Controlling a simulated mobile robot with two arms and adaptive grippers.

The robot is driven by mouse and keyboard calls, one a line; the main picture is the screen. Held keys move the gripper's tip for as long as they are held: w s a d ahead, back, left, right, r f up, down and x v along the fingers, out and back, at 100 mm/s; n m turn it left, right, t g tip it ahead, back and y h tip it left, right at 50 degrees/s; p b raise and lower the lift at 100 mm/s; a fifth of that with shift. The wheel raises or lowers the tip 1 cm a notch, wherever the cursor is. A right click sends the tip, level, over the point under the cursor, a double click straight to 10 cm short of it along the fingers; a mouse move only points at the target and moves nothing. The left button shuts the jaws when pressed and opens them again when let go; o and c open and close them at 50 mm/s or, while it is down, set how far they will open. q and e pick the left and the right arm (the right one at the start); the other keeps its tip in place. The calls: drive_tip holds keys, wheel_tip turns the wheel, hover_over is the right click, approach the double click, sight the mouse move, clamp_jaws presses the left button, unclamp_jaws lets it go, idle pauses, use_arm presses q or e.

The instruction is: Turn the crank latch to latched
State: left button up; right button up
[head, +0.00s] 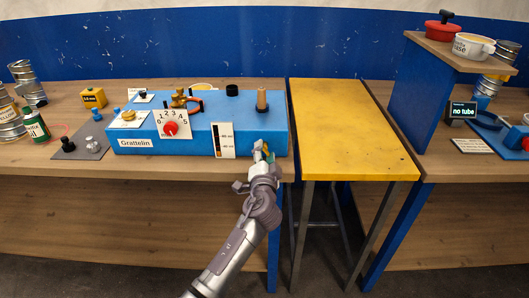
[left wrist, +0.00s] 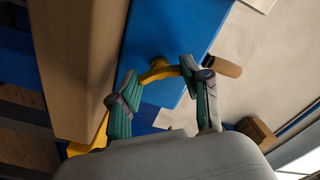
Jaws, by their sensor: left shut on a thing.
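The blue box labelled Grattelin (head: 193,147) stands on the wooden bench. The crank latch (left wrist: 158,73) is a curved yellow arm on a round hub on a blue face of the box, in the left wrist view. My left gripper (left wrist: 160,76) has its green fingers either side of this arm and is shut on it. In the head view my left gripper (head: 264,150) is at the right front corner of the box, mostly hiding the crank. I cannot tell the latch's marked position. My right gripper is not in view.
A wooden post (head: 262,100) stands on the box top near the gripper; a red dial (head: 170,129) is on the front. A yellow table (head: 348,125) stands to the right, beyond a narrow gap. A grey mat (head: 69,151) with small pieces lies left.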

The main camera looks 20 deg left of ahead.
use_arm(q)
drive_tip(key=m+p, duration=0.1)
drive_tip(key=m, duration=0.5)
drive_tip(key=shift+p, duration=0.3)
drive_tip(key=shift+f+m, duration=0.1)
drive_tip(key=shift+m, duration=0.2)
drive_tip(key=o, duration=1.2)
drive_tip(key=shift+c, duration=0.2)
drive_tip(key=shift+f, duration=0.1)
